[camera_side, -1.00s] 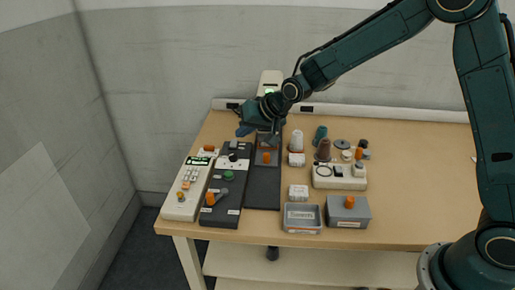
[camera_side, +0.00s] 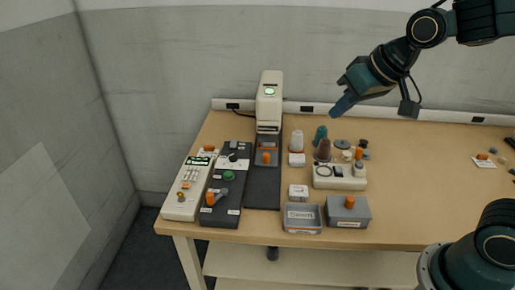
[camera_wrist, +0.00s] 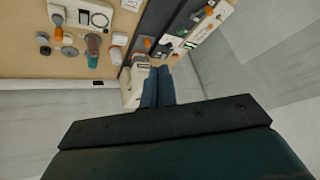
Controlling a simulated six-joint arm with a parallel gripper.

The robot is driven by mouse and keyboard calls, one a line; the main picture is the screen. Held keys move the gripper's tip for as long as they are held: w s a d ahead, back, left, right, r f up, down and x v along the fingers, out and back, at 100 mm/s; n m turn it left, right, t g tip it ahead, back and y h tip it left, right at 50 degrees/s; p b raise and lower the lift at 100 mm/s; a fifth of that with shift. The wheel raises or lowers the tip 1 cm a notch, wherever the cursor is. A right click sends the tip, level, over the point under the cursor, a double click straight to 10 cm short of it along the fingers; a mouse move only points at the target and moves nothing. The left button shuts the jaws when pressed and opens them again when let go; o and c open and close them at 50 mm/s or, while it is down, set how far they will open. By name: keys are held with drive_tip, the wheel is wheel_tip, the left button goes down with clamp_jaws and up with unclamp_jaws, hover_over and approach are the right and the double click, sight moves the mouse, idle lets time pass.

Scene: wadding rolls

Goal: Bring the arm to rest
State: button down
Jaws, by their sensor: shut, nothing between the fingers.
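My gripper (camera_side: 340,106) is raised above the back of the table, in front of the wall and to the right of the tall white machine (camera_side: 269,100). Its blue fingers point down and left, and they are shut with nothing between them. The fingers also show in the wrist view (camera_wrist: 157,86), pressed together. The gripper is apart from everything on the table (camera_side: 430,190). My upper arm reaches in from the top right, partly out of the frame.
Below the gripper are bottles (camera_side: 321,134), a beige device (camera_side: 339,177) and small round parts. Grey boxes (camera_side: 303,218) stand at the front. A keypad unit (camera_side: 188,188) and black panel (camera_side: 227,185) are at left. The table's right side is mostly clear, with a white card (camera_side: 484,162).

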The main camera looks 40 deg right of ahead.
drive_tip(key=s+d+n+g, duration=0.1)
drive_tip(key=s+d, duration=0.1)
drive_tip(key=s, duration=1.3)
drive_tip(key=shift+s+d+f+h, duration=0.2)
drive_tip(key=shift+d+f+h, duration=0.1)
drive_tip(key=shift+f+h, duration=0.1)
